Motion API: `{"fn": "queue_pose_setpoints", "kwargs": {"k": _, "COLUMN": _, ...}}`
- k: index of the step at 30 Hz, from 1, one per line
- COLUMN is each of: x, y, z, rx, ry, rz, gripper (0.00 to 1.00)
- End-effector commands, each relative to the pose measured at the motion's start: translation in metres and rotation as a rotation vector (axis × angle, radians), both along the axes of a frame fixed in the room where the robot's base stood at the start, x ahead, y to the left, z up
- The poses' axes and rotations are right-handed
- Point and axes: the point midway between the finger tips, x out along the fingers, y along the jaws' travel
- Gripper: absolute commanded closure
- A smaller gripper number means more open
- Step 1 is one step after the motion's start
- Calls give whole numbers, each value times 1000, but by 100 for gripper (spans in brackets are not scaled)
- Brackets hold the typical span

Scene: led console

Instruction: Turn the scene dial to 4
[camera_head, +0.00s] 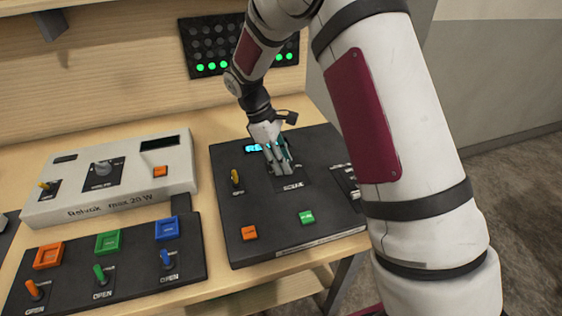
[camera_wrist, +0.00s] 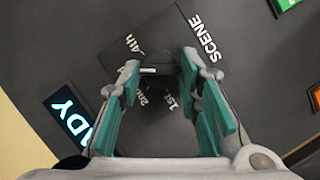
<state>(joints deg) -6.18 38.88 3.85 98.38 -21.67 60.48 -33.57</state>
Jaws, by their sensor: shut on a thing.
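The scene dial (camera_wrist: 160,62) is a dark knob on a black plate marked SCENE. In the wrist view the labels 4th, 2nd and 1st show around it; no 3rd label is visible near the left finger. A short white mark shows on the knob, but I cannot tell for sure which label it points at. My gripper (camera_head: 281,168) reaches down onto the dial on the black console (camera_head: 232,212); its fingers also show in the wrist view (camera_wrist: 160,72), on both sides of the knob and shut on it. In the head view the fingers hide the dial.
The console also bears a lit display (camera_wrist: 73,120), a yellow toggle (camera_head: 236,177), an orange button (camera_head: 249,233), a green button (camera_head: 307,217) and sliders at right. A white box (camera_head: 120,195) and a switch panel (camera_head: 130,258) stand to the left. An LED board (camera_head: 208,48) hangs behind.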

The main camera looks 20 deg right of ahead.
Motion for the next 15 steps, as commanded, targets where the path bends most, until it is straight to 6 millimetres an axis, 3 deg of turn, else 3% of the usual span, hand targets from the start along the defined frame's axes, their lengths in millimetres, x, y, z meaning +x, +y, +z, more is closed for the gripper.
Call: {"fn": "queue_pose_setpoints", "kwargs": {"k": 15, "x": 5, "y": -4, "z": -1, "rx": 1, "ry": -2, "rz": -473, "gripper": 96}}
